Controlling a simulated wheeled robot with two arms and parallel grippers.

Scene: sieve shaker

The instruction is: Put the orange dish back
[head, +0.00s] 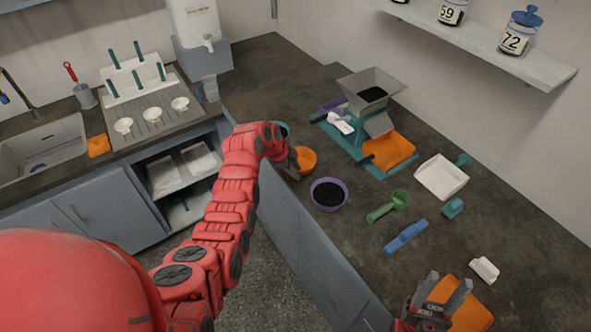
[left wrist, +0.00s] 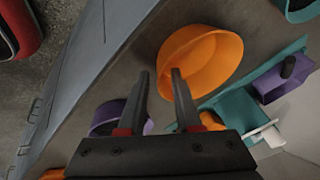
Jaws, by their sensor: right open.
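The orange dish (head: 306,159) is a round, open dish on the dark worktop, near its left edge. My left gripper (head: 288,166) is at the dish's left side in the head view, where my arm partly hides it. In the left wrist view the empty-looking dish (left wrist: 215,62) lies ahead of the fingers. My left fingers (left wrist: 160,75) are apart, with the dish's near rim showing between their tips; I cannot tell whether they touch it. My right gripper (head: 442,292) is open and empty at the front right, by a flat orange item (head: 466,306).
A purple bowl (head: 316,184) of black grains stands close to the orange dish, and a teal dish (head: 284,127) behind it. The teal-based shaker (head: 362,155) is further right. A green scoop (head: 390,206), blue tool (head: 406,237) and white tray (head: 441,177) lie rightward.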

